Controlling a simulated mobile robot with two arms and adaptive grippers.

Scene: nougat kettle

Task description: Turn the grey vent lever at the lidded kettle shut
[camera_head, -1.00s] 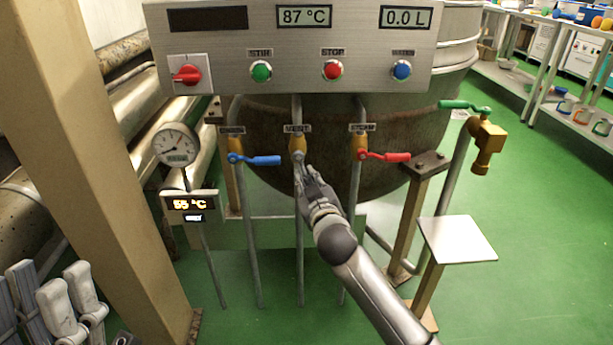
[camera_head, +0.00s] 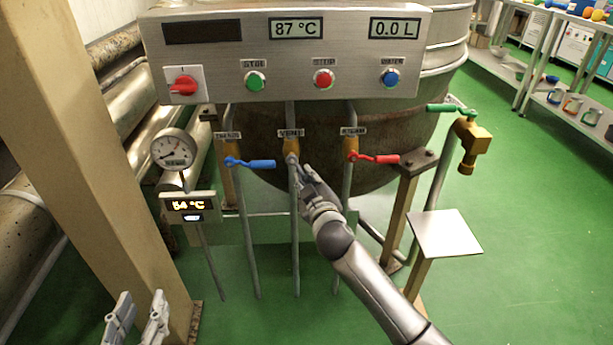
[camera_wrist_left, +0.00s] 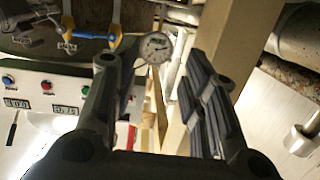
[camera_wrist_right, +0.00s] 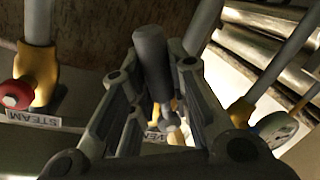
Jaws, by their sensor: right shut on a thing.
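The vent valve (camera_head: 291,148) is the brass middle one of three under the control panel, on a vertical pipe in front of the kettle (camera_head: 400,125). My right gripper (camera_head: 306,178) is at this valve, just below and right of its body, and hides most of the lever in the head view. In the right wrist view the grey vent lever (camera_wrist_right: 152,60) is a dark rounded handle between the fingers, and the gripper is shut on it. My left gripper (camera_head: 137,318) is open and empty at the bottom left, well away from the valves.
A blue lever (camera_head: 250,163) lies left of the vent valve and a red lever (camera_head: 374,158) right of it, both pointing right. A gauge (camera_head: 173,150) and a beige post (camera_head: 95,170) stand left. A small square plate (camera_head: 445,233) stands right. Green floor is clear in front.

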